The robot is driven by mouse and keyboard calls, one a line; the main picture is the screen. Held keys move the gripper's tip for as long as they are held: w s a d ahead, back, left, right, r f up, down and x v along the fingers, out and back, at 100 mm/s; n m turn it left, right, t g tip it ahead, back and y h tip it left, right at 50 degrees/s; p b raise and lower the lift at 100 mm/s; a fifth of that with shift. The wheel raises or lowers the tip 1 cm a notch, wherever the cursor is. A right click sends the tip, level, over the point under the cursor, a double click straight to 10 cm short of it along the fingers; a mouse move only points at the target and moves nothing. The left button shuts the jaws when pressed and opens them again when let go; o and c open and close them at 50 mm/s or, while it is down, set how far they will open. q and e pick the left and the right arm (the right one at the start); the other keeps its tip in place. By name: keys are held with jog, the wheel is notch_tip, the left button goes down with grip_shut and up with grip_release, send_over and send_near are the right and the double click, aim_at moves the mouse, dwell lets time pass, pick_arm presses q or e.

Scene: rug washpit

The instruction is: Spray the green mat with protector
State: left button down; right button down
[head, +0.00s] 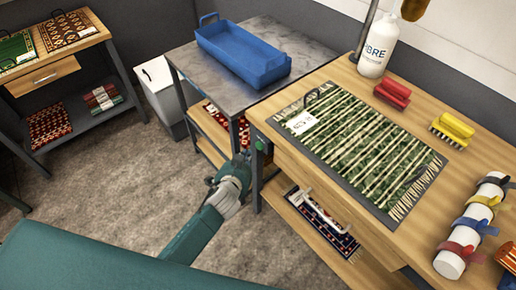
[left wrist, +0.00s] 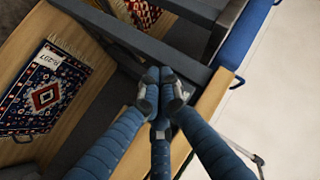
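A green mat (head: 365,145) with cream stripes and fringed ends lies flat on the wooden table at the right in the head view. A white tag sits at its far left corner. A white bottle (head: 378,48) with a label partly reading "BRE" stands at the back of that table; I cannot tell whether it holds protector. My left gripper (head: 238,163) is low, left of the table's edge and apart from the mat. In the left wrist view its fingertips (left wrist: 160,85) come together with nothing visible between them. My right gripper is not in view.
A blue tray (head: 243,52) stands on the grey table (head: 199,62). Red (head: 393,93) and yellow (head: 453,128) brushes and a white roll with coloured straps (head: 479,218) lie on the right table. A patterned rug (left wrist: 45,90) is on its lower shelf. Floor at left is clear.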

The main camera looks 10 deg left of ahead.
aim_at(259, 146)
pick_arm(q)
jog(key=shift+w+d, duration=0.5)
jog(key=shift+w, duration=0.15)
dwell(0.5)
jog(key=shift+w+d, duration=0.1)
dwell(0.5)
jog(key=shift+w+d, duration=0.15)
jog(key=shift+w, duration=0.05)
dwell(0.3)
jog(key=shift+w+d+r+b, duration=0.1)
jog(key=shift+w+d+b, duration=0.2)
jog(key=shift+w+b, duration=0.1)
dwell(0.5)
jog(key=shift+w+d, duration=0.1)
dwell(1.2)
